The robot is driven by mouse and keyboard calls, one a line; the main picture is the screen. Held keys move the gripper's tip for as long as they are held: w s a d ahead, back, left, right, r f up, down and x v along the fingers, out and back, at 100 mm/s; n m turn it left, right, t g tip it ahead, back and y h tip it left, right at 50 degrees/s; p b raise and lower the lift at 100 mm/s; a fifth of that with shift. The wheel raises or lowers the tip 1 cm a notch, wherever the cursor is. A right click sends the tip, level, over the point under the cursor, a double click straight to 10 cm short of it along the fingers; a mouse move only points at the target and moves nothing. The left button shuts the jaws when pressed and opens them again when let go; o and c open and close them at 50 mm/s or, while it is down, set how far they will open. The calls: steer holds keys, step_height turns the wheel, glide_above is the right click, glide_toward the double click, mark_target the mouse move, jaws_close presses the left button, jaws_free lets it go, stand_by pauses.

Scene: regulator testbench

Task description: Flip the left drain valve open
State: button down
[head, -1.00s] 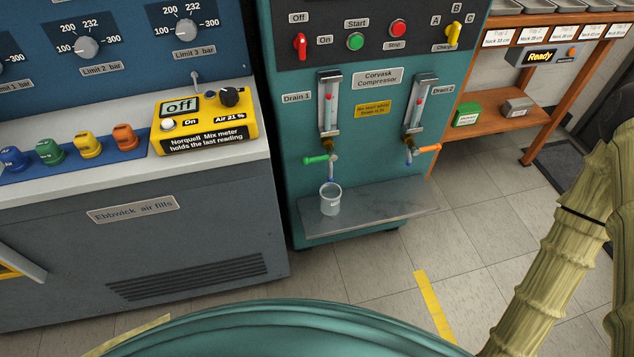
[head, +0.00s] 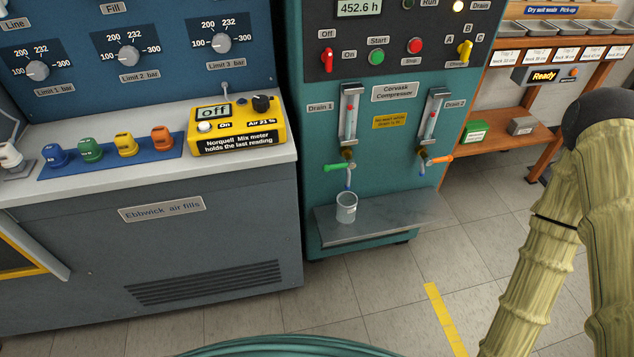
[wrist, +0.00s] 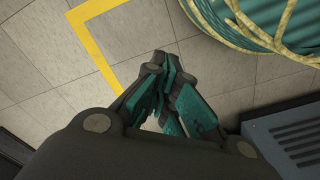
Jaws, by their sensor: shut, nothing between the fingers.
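The left drain valve, under the Drain 1 label (head: 320,106), has a green handle (head: 336,167) that lies roughly level and points left. A clear cup (head: 346,208) stands on the metal shelf (head: 372,226) under the spout. The Drain 2 valve has an orange handle (head: 438,159) pointing right. My gripper (wrist: 166,66) shows in the wrist view, shut and empty above the tiled floor, away from the valves. It is out of the head view, where only my arm shows at the right.
The teal Corvask Compressor (head: 312,180) carries switches above the drains. The grey air-fills bench (head: 240,220) stands at its left with a yellow mix meter (head: 238,125). A wooden rack (head: 505,122) stands at the right. The floor before the compressor (head: 395,300) is clear.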

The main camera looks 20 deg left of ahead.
steer(key=w+a+f+m+t+y+b, duration=0.25)
steer(key=w+a+b, duration=0.2)
steer(key=a, duration=0.45)
steer(key=w+a+f+m+t+y+b, duration=0.1)
steer(key=w+a+m+t+y+b, duration=0.25)
steer(key=a, duration=0.55)
steer(key=w+a+f+m+y+b, duration=0.25)
steer(key=w+a, duration=0.35)
steer(key=a, duration=0.4)
steer(key=w+a+r+m+t+y+b, duration=0.5)
steer(key=w+a+r+m+t+b, duration=0.15)
steer(key=w+a+r+m, duration=0.3)
steer(key=w+r+m+t+b, duration=0.5)
steer(key=r+m+t, duration=0.3)
steer(key=r+m, duration=0.2)
steer(key=shift+w+d+m, duration=0.2)
steer(key=shift+w+m, duration=0.2)
steer(key=shift+r, duration=0.1)
